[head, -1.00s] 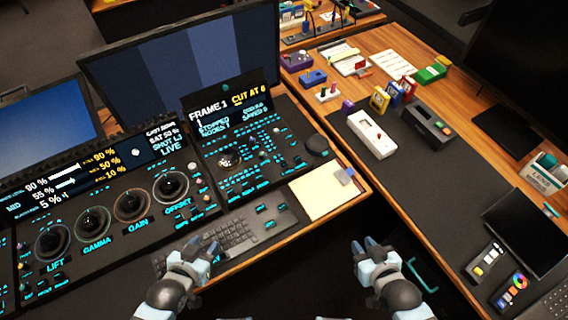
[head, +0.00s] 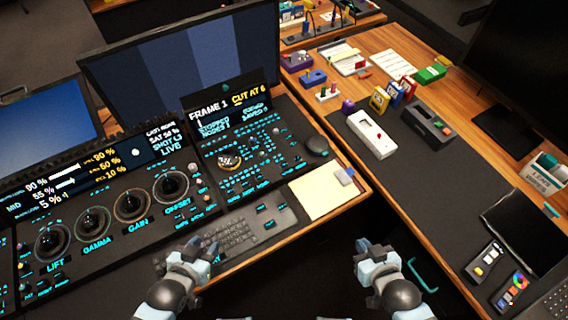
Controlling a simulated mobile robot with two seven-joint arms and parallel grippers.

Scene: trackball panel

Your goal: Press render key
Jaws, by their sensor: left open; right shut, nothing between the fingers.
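The trackball panel (head: 90,228) runs along the left desk, with trackballs and dials labelled LIFT, GAMMA, GAIN and OFFSET. A second key panel (head: 255,165) beside it has small lit keys, a round dial (head: 230,161) and a screen reading FRAME 1, CUT AT 6. Key labels are too small to read, so I cannot tell which is the render key. My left gripper (head: 204,246) is open over the front edge of the keyboard (head: 235,238), apart from the key panel. My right gripper (head: 366,246) is shut and empty, in front of the desk corner.
A large monitor (head: 185,60) stands behind the panels. The right desk holds a white box (head: 371,135), a dark device (head: 428,124) and small coloured boxes. The dark mat's middle is clear.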

